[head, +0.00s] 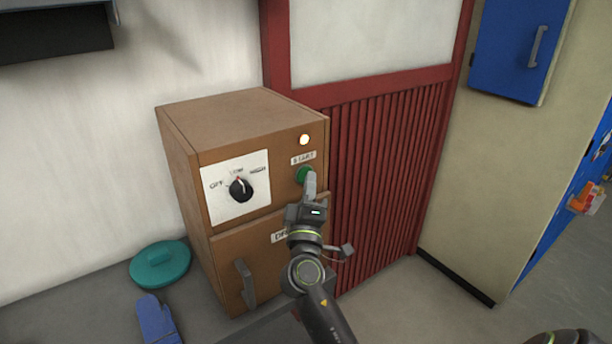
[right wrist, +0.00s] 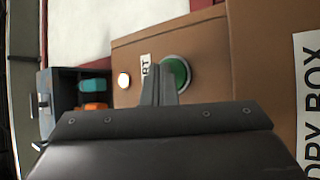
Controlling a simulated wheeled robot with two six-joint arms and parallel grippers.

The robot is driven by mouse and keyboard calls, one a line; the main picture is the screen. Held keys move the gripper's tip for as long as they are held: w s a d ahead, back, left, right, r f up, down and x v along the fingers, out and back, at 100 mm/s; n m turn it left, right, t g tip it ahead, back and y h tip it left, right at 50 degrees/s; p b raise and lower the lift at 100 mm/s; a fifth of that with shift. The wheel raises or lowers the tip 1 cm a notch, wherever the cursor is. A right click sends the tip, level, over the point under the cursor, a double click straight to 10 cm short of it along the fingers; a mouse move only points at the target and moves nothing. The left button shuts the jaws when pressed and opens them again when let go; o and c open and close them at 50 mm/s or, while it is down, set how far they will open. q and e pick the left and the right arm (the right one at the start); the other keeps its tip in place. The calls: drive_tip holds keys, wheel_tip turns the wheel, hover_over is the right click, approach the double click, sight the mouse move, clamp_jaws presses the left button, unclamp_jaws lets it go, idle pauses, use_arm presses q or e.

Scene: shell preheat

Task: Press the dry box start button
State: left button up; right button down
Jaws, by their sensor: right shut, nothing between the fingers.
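The dry box (head: 180,150) is a brown cabinet against the wall. Its green START button (head: 303,175) is on the upper right of the front, below the START label (head: 303,158) and a lit, pale lamp (head: 304,140). My right gripper (head: 310,184) is shut and empty, its fingertips at the button and partly covering it in the head view. In the right wrist view the green button (right wrist: 176,72) shows just beside and behind the fingertips. I cannot tell whether they touch it or whether it is pressed in. My left gripper is not in view.
A dial (head: 240,188) on a white panel points near its middle label. The lower door has a grey handle (head: 245,283). A teal lid (head: 160,264) and blue mitt (head: 156,320) lie on the counter at left. A red slatted panel (head: 385,170) stands to the right.

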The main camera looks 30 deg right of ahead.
drive_tip(key=shift+s, duration=0.65)
drive_tip(key=s, duration=0.5)
drive_tip(key=shift+d, duration=0.2)
idle(0.7)
